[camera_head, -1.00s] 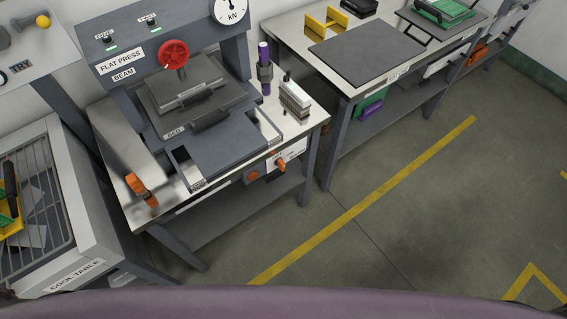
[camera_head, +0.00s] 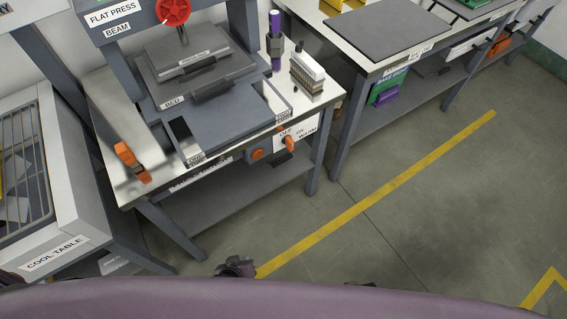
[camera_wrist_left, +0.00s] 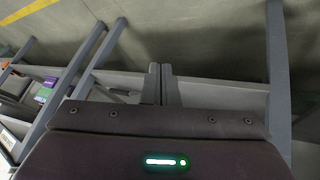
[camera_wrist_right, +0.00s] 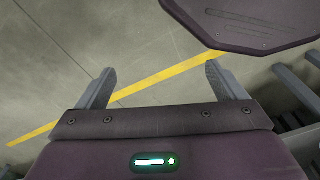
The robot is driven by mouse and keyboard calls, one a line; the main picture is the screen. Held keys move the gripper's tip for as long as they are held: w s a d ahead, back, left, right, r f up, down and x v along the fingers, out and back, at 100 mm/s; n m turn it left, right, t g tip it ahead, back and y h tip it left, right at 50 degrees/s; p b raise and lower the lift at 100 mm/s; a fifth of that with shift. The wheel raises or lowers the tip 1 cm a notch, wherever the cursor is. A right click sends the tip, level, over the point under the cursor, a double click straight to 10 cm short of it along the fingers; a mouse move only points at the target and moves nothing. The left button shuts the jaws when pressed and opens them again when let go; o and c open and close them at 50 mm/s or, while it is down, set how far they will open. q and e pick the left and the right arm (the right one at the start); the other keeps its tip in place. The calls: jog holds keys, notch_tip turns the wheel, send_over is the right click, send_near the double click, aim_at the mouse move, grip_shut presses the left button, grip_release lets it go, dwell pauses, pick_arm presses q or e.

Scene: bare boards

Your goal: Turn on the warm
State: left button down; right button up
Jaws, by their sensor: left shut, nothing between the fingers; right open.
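The WARM switch (camera_head: 290,141) is an orange and dark knob on a white plate on the front of the flat press bench, marked OFF, ON and WARM. Which mark it points to is too small to tell. My left gripper (camera_head: 236,268) shows at the bottom of the head view, below and left of the switch and well apart from it. In the left wrist view its fingers (camera_wrist_left: 163,70) are together and empty. In the right wrist view my right gripper (camera_wrist_right: 160,72) is open and empty over the floor.
The flat press (camera_head: 205,95) stands on the bench, with an orange button (camera_head: 257,154) left of the switch. An orange clamp-like part (camera_head: 131,162) sits at the bench's left corner. The cool table (camera_head: 84,205) is at left. Floor (camera_head: 400,220) in front is clear.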

aim_at(286, 140)
pick_arm(q)
jog(key=w+d+r+n+t+h+b, duration=0.1)
jog(key=w+d+r+n+t+b, duration=0.3)
jog(key=w+r+b, duration=0.3)
jog(key=w+d+r+n+t+h+b, duration=0.1)
jog(key=w+d+r+n+t+b, duration=0.3)
jog(key=w+r+b, duration=0.3)
notch_tip(286, 140, up, 9)
jog(key=w+a+n+t+y+b, duration=0.1)
jog(key=n+t+b, duration=0.2)
jog(key=n+b, duration=0.1)
jog(key=shift+a+n, duration=0.4)
jog(key=shift+n, duration=0.3)
pick_arm(e)
jog(key=w+a+r, duration=0.3)
jog(key=w+r, duration=0.4)
jog(key=r, duration=0.2)
jog(key=shift+a+n, duration=0.15)
jog(key=shift+n, duration=0.15)
pick_arm(q)
jog(key=shift+w, duration=0.15)
pick_arm(e)
jog(key=shift+w, duration=0.1)
